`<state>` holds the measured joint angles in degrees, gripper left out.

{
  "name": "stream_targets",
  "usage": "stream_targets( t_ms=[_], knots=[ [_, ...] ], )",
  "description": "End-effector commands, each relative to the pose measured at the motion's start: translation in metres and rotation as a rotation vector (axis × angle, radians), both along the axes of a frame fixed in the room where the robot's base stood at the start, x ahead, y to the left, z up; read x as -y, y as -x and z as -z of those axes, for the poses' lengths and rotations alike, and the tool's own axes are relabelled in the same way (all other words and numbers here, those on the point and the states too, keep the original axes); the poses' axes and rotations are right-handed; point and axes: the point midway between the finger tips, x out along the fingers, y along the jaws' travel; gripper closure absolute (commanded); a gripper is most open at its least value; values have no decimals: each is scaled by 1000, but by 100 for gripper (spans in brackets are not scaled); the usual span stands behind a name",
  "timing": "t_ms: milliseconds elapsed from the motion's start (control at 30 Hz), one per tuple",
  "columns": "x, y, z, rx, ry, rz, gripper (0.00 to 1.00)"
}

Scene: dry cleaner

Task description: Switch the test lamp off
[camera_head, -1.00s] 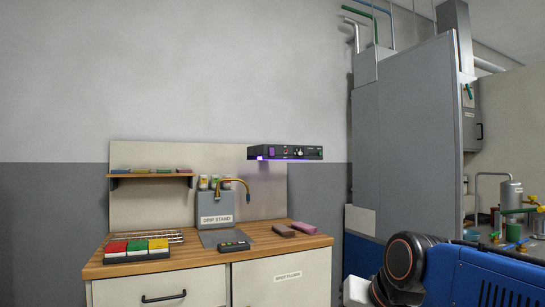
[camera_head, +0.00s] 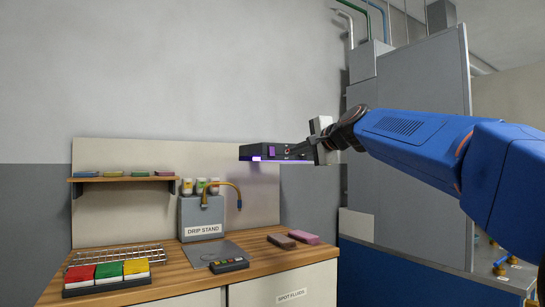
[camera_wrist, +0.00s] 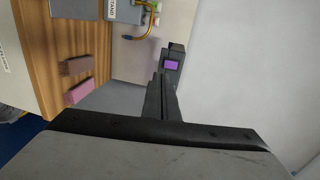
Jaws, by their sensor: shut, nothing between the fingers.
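The test lamp (camera_head: 248,152) is a flat dark box on the wall above the counter. Its underside glows violet, and a purple square shows on its front. In the wrist view the lamp (camera_wrist: 176,48) shows just past my fingertips, with the purple square facing me. My gripper (camera_head: 291,151) is shut and empty, reaching in from the right, with its fingertips at the lamp's front. It hides the right part of the lamp's front panel. In the wrist view my gripper (camera_wrist: 157,78) overlaps the lamp's edge. I cannot tell whether the tips touch it.
Below are a wooden counter (camera_head: 178,276), a grey drip stand (camera_head: 202,219) with a brass spout (camera_head: 239,197), and a small dark button box (camera_head: 229,266). A shelf (camera_head: 124,179) is at the left. A tall grey cabinet (camera_head: 410,110) stands behind my arm.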

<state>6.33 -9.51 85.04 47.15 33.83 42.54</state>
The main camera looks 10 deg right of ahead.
Motion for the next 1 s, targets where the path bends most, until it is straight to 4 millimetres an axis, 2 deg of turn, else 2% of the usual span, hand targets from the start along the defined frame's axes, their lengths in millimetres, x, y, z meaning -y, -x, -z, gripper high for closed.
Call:
stream_targets(
  t_ms=[167, 567, 767, 1000],
  knots=[
    [2, -7, -10, 11, -33, 6, 100],
    [0, -11, -9, 11, -31, 5, 100],
    [-8, -34, -5, 10, -30, 5, 100],
    [-21, -74, 1, 10, -30, 4, 100]
  ],
)
